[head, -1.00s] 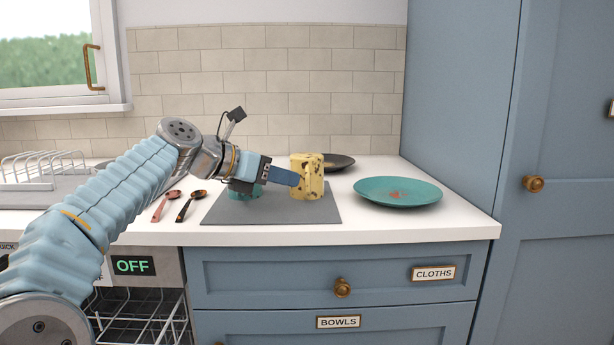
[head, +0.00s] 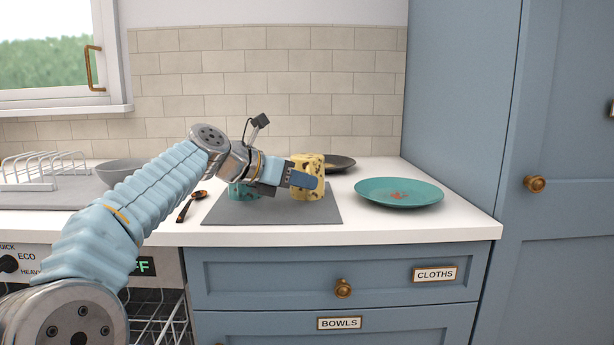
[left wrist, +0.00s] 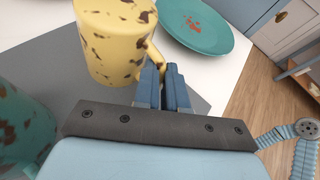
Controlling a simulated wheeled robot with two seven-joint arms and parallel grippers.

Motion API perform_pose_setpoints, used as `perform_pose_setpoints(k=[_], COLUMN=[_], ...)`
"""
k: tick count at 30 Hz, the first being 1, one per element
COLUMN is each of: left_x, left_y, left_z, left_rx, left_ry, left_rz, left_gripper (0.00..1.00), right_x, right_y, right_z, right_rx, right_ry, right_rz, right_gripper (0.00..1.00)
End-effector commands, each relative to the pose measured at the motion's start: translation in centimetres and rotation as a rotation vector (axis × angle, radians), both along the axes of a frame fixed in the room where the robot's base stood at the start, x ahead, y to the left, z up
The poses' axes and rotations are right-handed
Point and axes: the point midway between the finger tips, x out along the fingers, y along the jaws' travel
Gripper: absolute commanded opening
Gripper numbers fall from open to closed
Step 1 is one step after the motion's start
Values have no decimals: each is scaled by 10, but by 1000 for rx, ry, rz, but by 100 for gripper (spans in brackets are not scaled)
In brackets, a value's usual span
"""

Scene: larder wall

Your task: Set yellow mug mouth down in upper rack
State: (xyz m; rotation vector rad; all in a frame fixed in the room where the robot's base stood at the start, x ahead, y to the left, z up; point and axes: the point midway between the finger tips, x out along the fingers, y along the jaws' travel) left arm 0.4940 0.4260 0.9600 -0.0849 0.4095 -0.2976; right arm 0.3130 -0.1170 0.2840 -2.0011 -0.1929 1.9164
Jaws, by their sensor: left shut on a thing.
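The yellow mug (head: 307,163), with dark stains, stands on the grey mat (head: 275,212) on the counter. It also shows in the left wrist view (left wrist: 115,40). My left gripper (head: 308,181) is shut on the mug's handle, and its fingers (left wrist: 163,85) hide part of the handle. I cannot clearly see into the mug's mouth. A wire rack (head: 160,325) shows in the dishwasher at the lower left, mostly hidden by my left arm. My right gripper is not in view.
A teal stained mug (left wrist: 22,130) stands on the mat beside my left gripper. A teal plate (head: 398,192) lies to the right, and a dark pan or plate (head: 340,163) behind. A spoon (head: 188,208), grey bowl (head: 120,171) and white dish rack (head: 45,172) are left.

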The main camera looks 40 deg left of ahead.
Motion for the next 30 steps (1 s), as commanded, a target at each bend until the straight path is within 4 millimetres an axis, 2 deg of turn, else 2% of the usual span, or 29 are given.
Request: perform_pose_setpoints(k=[8,11,13,20,24,30], left_x=[0,0,-1,-49,-85,-119], left_y=[0,1,1,-16,-29,-42], left_z=[9,24,41,97,110,125], left_rx=[1,1,1,1,0,0], left_ry=[-3,-3,-5,-8,-7,-3], left_rz=[1,1,1,0,1,0], left_gripper=[0,0,0,0,0,0], right_x=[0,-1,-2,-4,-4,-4], right_y=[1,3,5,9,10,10], right_z=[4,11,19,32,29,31], right_rx=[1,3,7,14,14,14], right_ry=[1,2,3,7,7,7], right_rz=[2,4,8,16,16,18], right_gripper=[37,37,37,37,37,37])
